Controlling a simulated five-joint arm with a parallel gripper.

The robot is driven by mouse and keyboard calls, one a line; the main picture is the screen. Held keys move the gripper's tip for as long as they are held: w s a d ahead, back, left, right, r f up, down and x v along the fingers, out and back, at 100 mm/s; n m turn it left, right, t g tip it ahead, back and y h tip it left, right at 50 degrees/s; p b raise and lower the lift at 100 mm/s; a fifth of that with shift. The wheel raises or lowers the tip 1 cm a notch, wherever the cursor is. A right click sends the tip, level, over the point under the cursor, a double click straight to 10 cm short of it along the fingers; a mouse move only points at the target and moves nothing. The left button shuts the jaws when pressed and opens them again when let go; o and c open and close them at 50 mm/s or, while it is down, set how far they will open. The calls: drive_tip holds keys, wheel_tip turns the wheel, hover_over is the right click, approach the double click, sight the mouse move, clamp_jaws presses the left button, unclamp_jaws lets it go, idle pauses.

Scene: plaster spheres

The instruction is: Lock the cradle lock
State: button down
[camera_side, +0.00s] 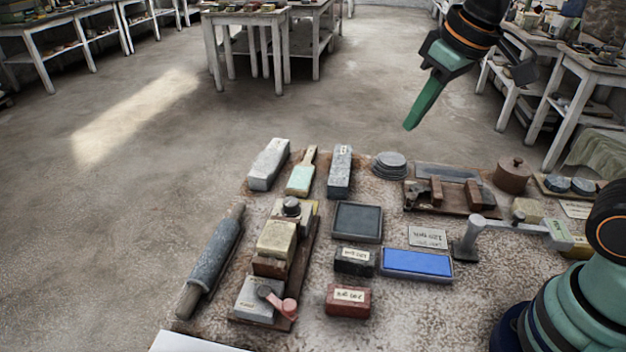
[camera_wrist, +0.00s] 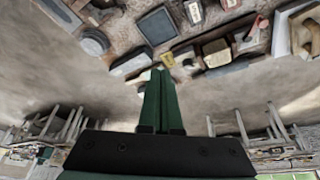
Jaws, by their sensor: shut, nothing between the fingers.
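A wooden cradle (camera_side: 300,262) stands left of the middle of the bench in the side view, with a yellowish block (camera_side: 276,239) seated in it. A dark round knob (camera_side: 291,206) is at its far end. A lever with a pinkish end (camera_side: 288,307), which looks like the lock, lies at its near end on a grey block (camera_side: 256,300). The cradle also shows in the wrist view (camera_wrist: 214,47), small and partly unclear. My gripper (camera_side: 409,127) is shut and empty, raised well away from the cradle, up and right in the side view; its green fingers meet in the wrist view (camera_wrist: 160,73).
A dark rolling pin (camera_side: 214,252) lies left of the cradle. A red block (camera_side: 347,300), a black block (camera_side: 354,260) and a blue pad (camera_side: 417,263) lie to its right. Grey stones (camera_side: 269,164) and a brush (camera_side: 301,175) lie beyond it. Open floor surrounds the bench.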

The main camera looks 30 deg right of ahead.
drive_tip(key=w+a+n+g, duration=0.2)
drive_tip(key=w+a+n, duration=0.1)
drive_tip(key=a, duration=0.6)
drive_tip(key=w+a+n+g, duration=0.2)
drive_tip(key=w+a, duration=0.2)
drive_tip(key=a, duration=0.5)
drive_tip(key=s+a+f+n+g+h, duration=0.1)
drive_tip(key=s+a+f+n, duration=0.1)
drive_tip(key=a+f, duration=0.3)
drive_tip(key=s+a+f+n+g+h, duration=0.1)
drive_tip(key=a+f, duration=0.4)
drive_tip(key=a, duration=0.6)
drive_tip(key=shift+s+f+n+h, duration=0.2)
drive_tip(key=shift+s+n+h, duration=0.4)
drive_tip(key=shift+s+n, duration=0.55)
drive_tip(key=shift+s+f, duration=0.1)
drive_tip(key=shift+f, duration=0.05)
hover_over(277, 299)
drive_tip(key=s+a, duration=0.2)
drive_tip(key=shift+m+g, duration=0.25)
drive_tip(key=shift+g, duration=0.05)
drive_tip(key=shift+w+a+f, duration=0.1)
drive_tip(key=shift+w+f, duration=0.05)
drive_tip(key=shift+f, duration=4.85)
